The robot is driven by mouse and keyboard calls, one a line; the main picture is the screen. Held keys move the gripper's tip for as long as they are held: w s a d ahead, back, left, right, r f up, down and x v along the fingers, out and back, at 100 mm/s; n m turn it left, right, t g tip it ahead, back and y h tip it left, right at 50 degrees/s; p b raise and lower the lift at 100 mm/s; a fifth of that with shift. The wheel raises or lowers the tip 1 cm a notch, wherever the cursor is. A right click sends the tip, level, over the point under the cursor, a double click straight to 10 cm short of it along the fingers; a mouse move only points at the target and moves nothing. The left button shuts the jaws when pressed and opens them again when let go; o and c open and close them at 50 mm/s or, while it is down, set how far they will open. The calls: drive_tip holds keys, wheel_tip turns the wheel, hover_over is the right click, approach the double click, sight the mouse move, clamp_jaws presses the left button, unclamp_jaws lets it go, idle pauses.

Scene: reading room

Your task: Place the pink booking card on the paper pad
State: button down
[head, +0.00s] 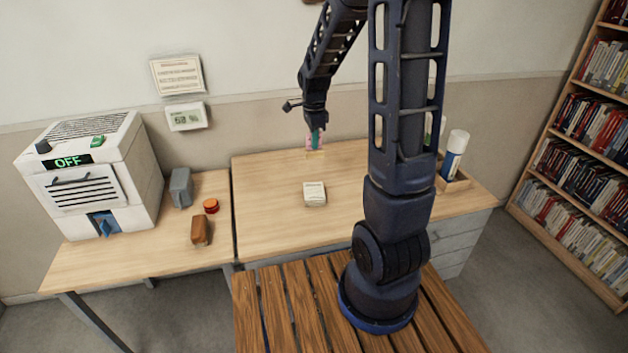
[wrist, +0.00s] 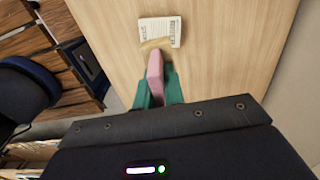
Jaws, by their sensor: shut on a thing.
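The pink booking card (head: 309,143) is held upright between the teal fingers of my gripper (head: 315,137), at the back of the desk by the wall. In the wrist view the card (wrist: 155,72) stands edge-on between the fingers (wrist: 158,82), which are shut on it. A small light wooden piece (head: 314,154) shows right below the card; I cannot tell whether they touch. The paper pad (head: 315,194) lies flat on the desk, nearer the front than my gripper.
The desk (head: 270,200) is clear around the pad. A wooden tray (head: 459,183) with a white-and-blue bottle (head: 455,152) stands at right. On the left table are a white machine reading OFF (head: 90,170), a grey object (head: 181,187), a red-orange disc (head: 211,206) and a brown block (head: 200,230).

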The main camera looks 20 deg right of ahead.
wheel_tip(320, 180, down, 15)
drive_tip(key=shift+f, duration=0.1)
idle(0.6)
drive_tip(key=shift+f, duration=0.1)
drive_tip(key=c, duration=1.5)
unclamp_jaws()
wheel_tip(320, 180, up, 12)
drive_tip(key=shift+r, duration=0.25)
drive_tip(key=s+d+r+n+t, duration=0.2)
drive_tip(key=s+r+n, duration=0.7)
drive_tip(key=s+r, duration=0.1)
drive_tip(key=s+d+r+n+t, duration=0.2)
drive_tip(key=s+r+n, duration=0.7)
drive_tip(key=s, duration=0.4)
drive_tip(key=shift+r+t, duration=0.3)
drive_tip(key=shift+r, duration=0.15)
